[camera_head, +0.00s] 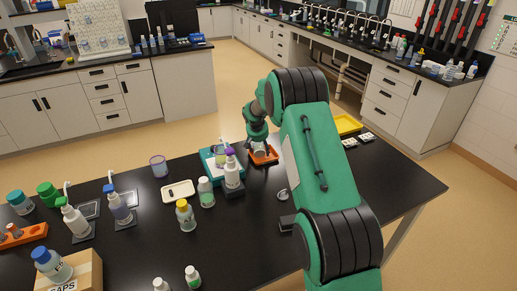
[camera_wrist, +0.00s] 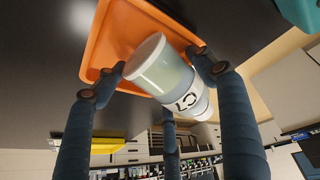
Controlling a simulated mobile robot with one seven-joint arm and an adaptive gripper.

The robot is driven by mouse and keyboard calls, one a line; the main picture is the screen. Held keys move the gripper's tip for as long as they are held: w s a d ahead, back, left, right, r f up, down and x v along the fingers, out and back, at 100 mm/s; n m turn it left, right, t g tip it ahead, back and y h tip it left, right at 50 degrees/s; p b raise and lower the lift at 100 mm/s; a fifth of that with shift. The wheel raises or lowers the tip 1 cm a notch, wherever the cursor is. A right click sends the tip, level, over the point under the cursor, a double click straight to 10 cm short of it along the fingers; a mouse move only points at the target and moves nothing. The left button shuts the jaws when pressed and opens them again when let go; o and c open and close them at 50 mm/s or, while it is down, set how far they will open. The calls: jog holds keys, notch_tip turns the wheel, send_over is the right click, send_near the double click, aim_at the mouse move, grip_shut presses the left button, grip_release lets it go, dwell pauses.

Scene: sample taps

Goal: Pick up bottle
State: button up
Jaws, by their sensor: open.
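A pale, translucent bottle (camera_wrist: 165,72) with a whitish end and a black-marked label shows in the wrist view, by the orange tray (camera_wrist: 97,45). In the head view the bottle (camera_head: 260,151) is small and partly hidden under my gripper (camera_head: 258,143), over the orange tray (camera_head: 266,161). In the wrist view my gripper (camera_wrist: 158,75) has its dark blue fingers spread on both sides of the bottle, with another finger beyond it. The fingers are open. Whether a fingertip touches the bottle I cannot tell.
A teal tray (camera_head: 208,158) and a white pump bottle (camera_head: 232,172) stand close left of the orange tray. A white bottle (camera_head: 206,192) and a yellow-capped bottle (camera_head: 185,215) are further left. A yellow tray (camera_head: 348,124) lies right, behind my arm.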

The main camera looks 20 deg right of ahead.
jog(key=c, duration=1.2)
jog(key=shift+r, duration=0.2)
jog(key=shift+r+p, duration=0.3)
jog(key=shift+r, duration=0.3)
notch_tip(320, 180, up, 2)
jog(key=shift+r+p, duration=0.1)
jog(key=shift+p, duration=0.25)
jog(key=s+a, duration=0.1)
jog(key=s, duration=0.4)
jog(key=s+a+p, duration=0.1)
jog(key=s, duration=0.4)
jog(key=s+a+r, duration=0.1)
jog(key=s+a, duration=0.1)
jog(key=s, duration=0.3)
jog(key=shift+s+r+p, duration=0.1)
jog(key=shift+s+p, duration=0.15)
jog(key=shift+p, duration=0.1)
jog(key=shift+r, duration=0.15)
